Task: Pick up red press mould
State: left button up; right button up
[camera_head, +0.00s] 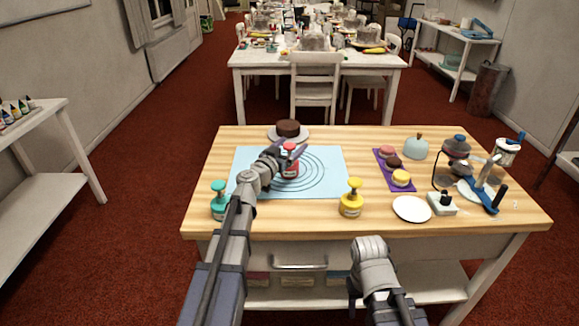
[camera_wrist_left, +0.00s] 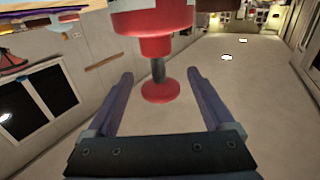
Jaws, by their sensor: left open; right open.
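The red press mould (camera_head: 291,171) stands on the light blue mat (camera_head: 330,186) on the wooden table. My left gripper (camera_head: 289,151) is open at the top of the mould and partly hides it in the head view. In the left wrist view, the mould's red body (camera_wrist_left: 152,20) is ahead and its round knob (camera_wrist_left: 161,92) lies between the two open fingers, with a gap on each side. My right arm shows at the bottom of the head view, but its gripper cannot be made out.
A teal press mould (camera_head: 219,202) and a yellow one (camera_head: 351,199) stand near the front edge. A chocolate cake (camera_head: 288,128) is behind the mat. A purple tray (camera_head: 387,171), white plate (camera_head: 411,209) and blue-handled tool (camera_head: 487,195) occupy the right side.

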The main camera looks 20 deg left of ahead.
pick_arm(q)
jog(key=x, duration=0.2)
jog(key=shift+w, duration=0.3)
jog(key=shift+c, duration=0.3)
grip_shut()
dwell(0.5)
